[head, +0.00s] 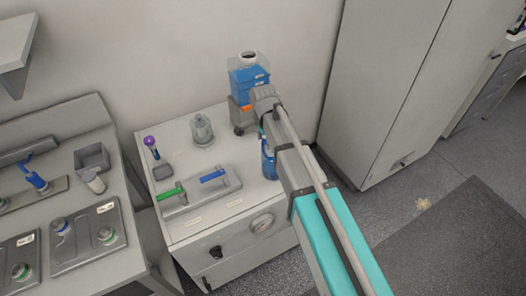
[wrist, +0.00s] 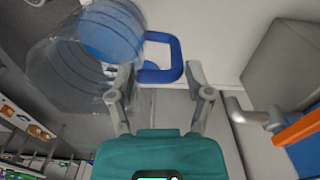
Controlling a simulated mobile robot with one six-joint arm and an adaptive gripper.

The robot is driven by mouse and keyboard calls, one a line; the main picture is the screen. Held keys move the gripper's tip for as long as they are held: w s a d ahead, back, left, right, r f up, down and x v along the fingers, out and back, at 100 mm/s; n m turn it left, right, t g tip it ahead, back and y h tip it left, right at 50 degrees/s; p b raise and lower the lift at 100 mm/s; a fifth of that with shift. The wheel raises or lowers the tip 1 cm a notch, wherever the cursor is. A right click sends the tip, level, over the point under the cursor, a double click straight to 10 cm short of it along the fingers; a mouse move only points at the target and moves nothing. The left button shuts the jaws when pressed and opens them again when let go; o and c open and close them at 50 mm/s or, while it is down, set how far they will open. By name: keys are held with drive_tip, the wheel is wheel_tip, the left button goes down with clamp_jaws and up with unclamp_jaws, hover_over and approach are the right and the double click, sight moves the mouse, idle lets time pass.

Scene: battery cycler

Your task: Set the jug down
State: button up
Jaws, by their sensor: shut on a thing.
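The jug (wrist: 85,75) is a clear vessel with a blue top and a blue loop handle (wrist: 178,62), at the left of the wrist view. My gripper (wrist: 160,78) has one finger on each side of the handle and is shut on it. In the head view, a blue part of the jug (head: 268,160) shows at the left edge of my arm, over the right side of the grey cabinet top (head: 215,215). My arm hides the rest of it and my fingers there. I cannot tell whether the jug touches the cabinet top.
Behind stands a blue container (head: 248,80) on a grey and orange base. The cabinet top also holds a grey fixture (head: 202,130), a purple-topped tool (head: 149,141) and a rack with green and blue handles (head: 200,195). A tall cabinet (head: 385,80) stands right.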

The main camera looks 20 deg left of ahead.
sight(263, 142)
drive_tip(key=shift+w+a+f+b, duration=0.25)
drive_tip(key=shift+w+f+b, duration=0.15)
drive_tip(key=shift+f, duration=0.15)
drive_tip(key=shift+w+a+f+b, duration=0.2)
drive_tip(key=shift+w+f+b, duration=0.15)
drive_tip(key=shift+f, duration=0.2)
drive_tip(key=shift+w+a+f+b, duration=0.25)
drive_tip(key=shift+w+f+b, duration=0.15)
drive_tip(key=shift+f+b, duration=1.6)
drive_tip(key=shift+f, duration=0.15)
drive_tip(key=o, duration=1.3)
wheel_tip(263, 142, up, 12)
drive_tip(key=p, duration=1.2)
drive_tip(key=shift+a+r, duration=0.15)
drive_tip(key=shift+r, duration=0.05)
